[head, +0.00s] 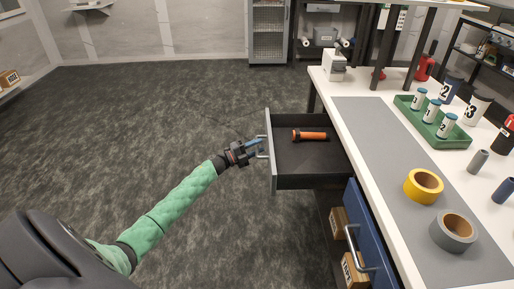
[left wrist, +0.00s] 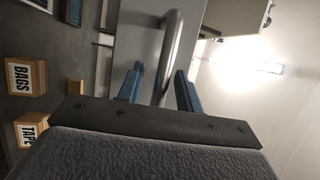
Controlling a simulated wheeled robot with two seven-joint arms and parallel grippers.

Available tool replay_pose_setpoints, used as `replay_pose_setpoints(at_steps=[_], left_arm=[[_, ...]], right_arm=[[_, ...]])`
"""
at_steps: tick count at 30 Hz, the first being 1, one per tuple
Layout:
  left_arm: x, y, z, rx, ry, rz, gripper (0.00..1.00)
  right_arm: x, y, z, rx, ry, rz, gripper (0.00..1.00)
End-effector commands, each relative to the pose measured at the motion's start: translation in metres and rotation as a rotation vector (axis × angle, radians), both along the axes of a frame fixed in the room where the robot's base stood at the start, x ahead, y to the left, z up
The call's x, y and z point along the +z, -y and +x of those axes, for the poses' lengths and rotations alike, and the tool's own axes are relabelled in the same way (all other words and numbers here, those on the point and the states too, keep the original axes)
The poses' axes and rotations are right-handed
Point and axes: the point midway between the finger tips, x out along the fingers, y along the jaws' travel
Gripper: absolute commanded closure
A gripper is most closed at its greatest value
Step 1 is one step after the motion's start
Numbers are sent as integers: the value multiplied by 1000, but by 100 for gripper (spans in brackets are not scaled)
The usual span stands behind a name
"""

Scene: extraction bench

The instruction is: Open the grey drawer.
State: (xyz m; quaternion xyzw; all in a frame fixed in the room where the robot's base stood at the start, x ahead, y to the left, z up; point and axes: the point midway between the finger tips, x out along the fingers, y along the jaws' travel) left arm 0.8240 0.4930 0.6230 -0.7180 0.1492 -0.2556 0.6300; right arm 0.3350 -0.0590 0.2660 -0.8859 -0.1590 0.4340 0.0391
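The grey drawer (head: 308,167) is pulled well out from the bench, and its black inside shows in the head view. An orange flashlight (head: 310,135) lies in it. Its metal handle (head: 262,155) is on the front panel, facing left. My left gripper (head: 254,146) is at this handle. In the left wrist view the handle (left wrist: 171,50) runs between the two blue fingers of my left gripper (left wrist: 160,90), in front of the grey panel (left wrist: 133,42). The fingers stand apart, with a gap visible beside the bar. My right gripper is not in view.
Below is a blue drawer (head: 369,240) with its own handle. Boxes (head: 340,228) sit under the bench. The benchtop holds yellow tape (head: 423,186), grey tape (head: 454,231) and a green tray (head: 432,122) with several jars. The floor left of the drawer is clear.

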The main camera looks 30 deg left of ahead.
Motion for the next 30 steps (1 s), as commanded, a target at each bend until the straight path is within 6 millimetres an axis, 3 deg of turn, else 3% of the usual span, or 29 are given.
replay_pose_setpoints(at_steps=[10, 21, 30], left_arm=[[-1, -4, -6, 0, 1, 1, 64], [-11, -31, -48, 0, -1, 0, 64], [-14, -42, -64, 0, 1, 1, 64]], right_arm=[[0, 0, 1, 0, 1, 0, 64], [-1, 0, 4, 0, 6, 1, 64], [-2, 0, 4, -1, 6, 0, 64]])
